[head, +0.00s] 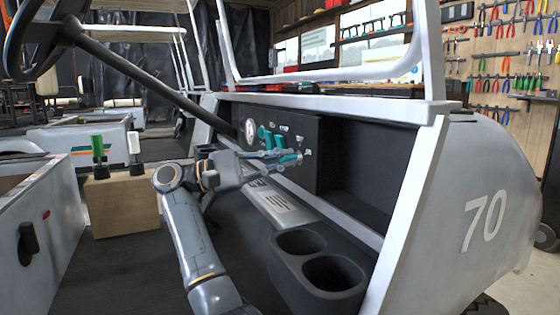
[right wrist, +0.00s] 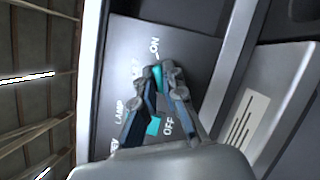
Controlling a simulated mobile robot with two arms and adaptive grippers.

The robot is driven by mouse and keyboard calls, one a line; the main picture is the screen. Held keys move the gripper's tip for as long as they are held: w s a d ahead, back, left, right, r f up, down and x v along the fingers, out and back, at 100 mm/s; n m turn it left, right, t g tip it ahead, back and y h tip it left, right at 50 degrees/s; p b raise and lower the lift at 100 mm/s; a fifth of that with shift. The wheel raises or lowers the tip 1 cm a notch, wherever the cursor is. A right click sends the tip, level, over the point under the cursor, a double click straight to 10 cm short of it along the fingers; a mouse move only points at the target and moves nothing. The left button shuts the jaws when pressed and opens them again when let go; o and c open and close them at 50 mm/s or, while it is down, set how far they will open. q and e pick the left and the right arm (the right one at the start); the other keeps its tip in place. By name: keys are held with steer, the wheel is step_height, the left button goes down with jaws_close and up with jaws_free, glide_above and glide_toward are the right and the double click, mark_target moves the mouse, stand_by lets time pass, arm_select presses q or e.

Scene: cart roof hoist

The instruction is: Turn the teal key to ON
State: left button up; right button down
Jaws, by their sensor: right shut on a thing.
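The teal key (head: 291,158) is on the dark dash panel (head: 305,135) in the head view. My right gripper (head: 296,156) reaches it from the left and is shut on it. In the right wrist view, teal (right wrist: 157,76) shows between the fingertips of my right gripper (right wrist: 160,73); the fingers hide part of the key. Which mark the key points at I cannot tell. My left gripper is not in view.
Other teal controls (head: 266,138) sit on the panel left of the key, close to my gripper. A black double cup holder (head: 332,272) is below. The steering column (head: 150,82) slants in from the upper left. A brown box (head: 118,208) stands at left.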

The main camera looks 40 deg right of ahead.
steer(key=c, duration=1.4)
jaws_free()
steer(key=shift+c, duration=0.2)
steer(key=v, duration=0.7)
steer(key=shift+w+a, duration=0.15)
steer(key=shift+w, duration=0.05)
